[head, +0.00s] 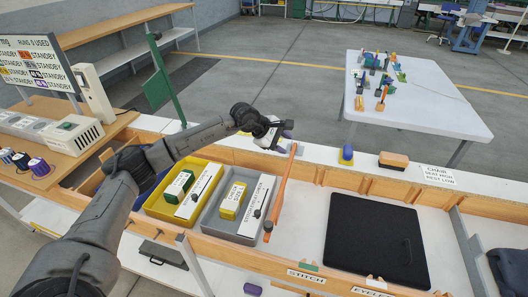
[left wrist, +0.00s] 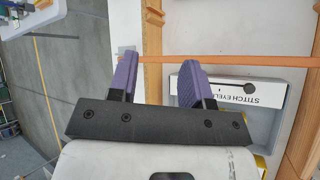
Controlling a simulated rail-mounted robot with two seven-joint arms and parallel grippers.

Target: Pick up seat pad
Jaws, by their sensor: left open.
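The seat pad, a flat black square pad with rounded corners (head: 375,240), lies in the wooden-edged bay at the right of the head view. My left gripper (head: 284,130) is at the far side of the bench, up and left of the pad and clearly apart from it. In the left wrist view its two purple fingers (left wrist: 158,76) are spread, with nothing held between them. The pad does not show in the left wrist view. My right gripper is not in view.
An orange rod (head: 282,188) lies between the grey tray (head: 212,225) and the pad's bay. A yellow tray (head: 158,208) stands further left. A brown block (head: 394,160) and a sign (head: 438,175) are behind the pad. Another dark object (head: 508,270) shows at the right edge.

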